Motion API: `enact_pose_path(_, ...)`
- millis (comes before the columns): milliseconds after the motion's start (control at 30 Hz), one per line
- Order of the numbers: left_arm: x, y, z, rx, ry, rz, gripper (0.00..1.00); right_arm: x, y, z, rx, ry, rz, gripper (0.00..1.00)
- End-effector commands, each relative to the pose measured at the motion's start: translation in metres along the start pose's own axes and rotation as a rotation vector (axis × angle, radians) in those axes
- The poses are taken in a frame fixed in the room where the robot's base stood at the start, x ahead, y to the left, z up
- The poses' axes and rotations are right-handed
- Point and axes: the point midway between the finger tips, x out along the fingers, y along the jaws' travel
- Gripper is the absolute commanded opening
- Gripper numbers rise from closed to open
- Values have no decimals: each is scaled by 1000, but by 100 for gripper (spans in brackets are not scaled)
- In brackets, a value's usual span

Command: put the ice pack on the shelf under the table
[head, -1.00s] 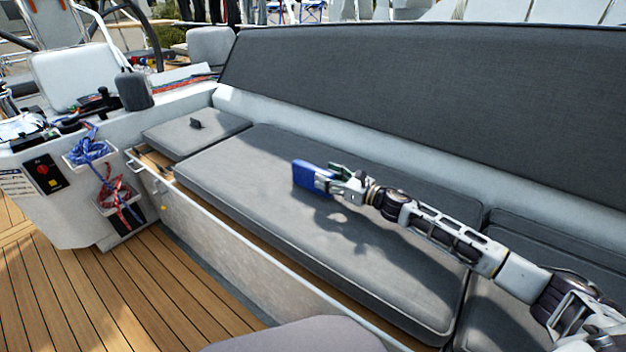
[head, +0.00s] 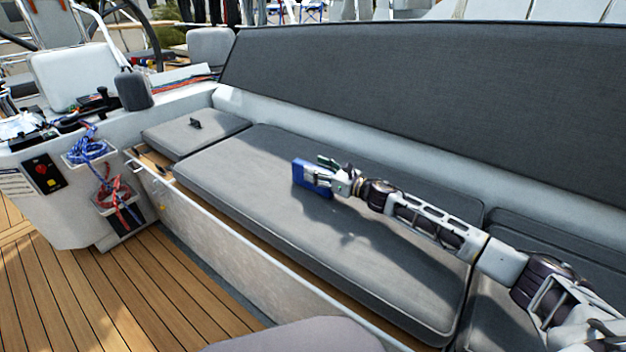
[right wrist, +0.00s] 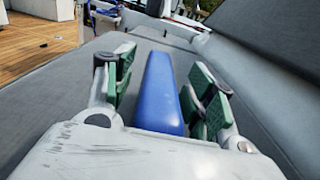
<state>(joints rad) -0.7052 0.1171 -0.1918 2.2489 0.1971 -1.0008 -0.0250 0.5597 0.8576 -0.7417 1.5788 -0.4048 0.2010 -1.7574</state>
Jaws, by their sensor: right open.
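The blue ice pack (head: 312,178) is on the grey bench cushion in the head view, at the fingertips of my right gripper (head: 328,172). In the right wrist view the ice pack (right wrist: 161,95) stands on edge between the two green-padded fingers of the right gripper (right wrist: 163,88). The fingers are open, with a gap to the pack on both sides. The pack's underside is hidden, so its exact contact with the cushion cannot be told. My left gripper is not in view. No table or shelf under it can be made out.
The long grey seat cushion (head: 240,195) is clear around the pack. A tall grey backrest (head: 430,90) rises behind it. A white console with blue rope (head: 88,150) and red rope (head: 114,190) stands at the left. Wooden deck (head: 110,300) lies in front.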

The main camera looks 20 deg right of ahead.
Motion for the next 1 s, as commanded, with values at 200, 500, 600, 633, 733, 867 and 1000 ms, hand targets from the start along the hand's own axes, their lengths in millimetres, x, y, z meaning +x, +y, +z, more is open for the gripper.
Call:
enact_pose_path(200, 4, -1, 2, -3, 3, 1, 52, 5, 0, 0, 0, 0, -1, 55)
enact_pose_path(500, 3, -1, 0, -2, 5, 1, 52, 5, 0, 0, 0, 0, -1, 55)
enact_pose_path(600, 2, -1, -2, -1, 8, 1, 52, 5, 0, 0, 0, 0, 0, 55)
enact_pose_path(633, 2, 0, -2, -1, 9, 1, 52, 5, 0, 0, 0, 0, 0, 55)
enact_pose_path(733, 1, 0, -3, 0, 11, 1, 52, 5, 0, 0, 0, 0, 0, 42)
enact_pose_path(867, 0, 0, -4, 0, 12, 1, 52, 5, 0, 0, 0, 0, 0, 26)
enact_pose_path(1000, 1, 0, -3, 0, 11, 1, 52, 5, 0, 0, 0, 0, 0, 8)
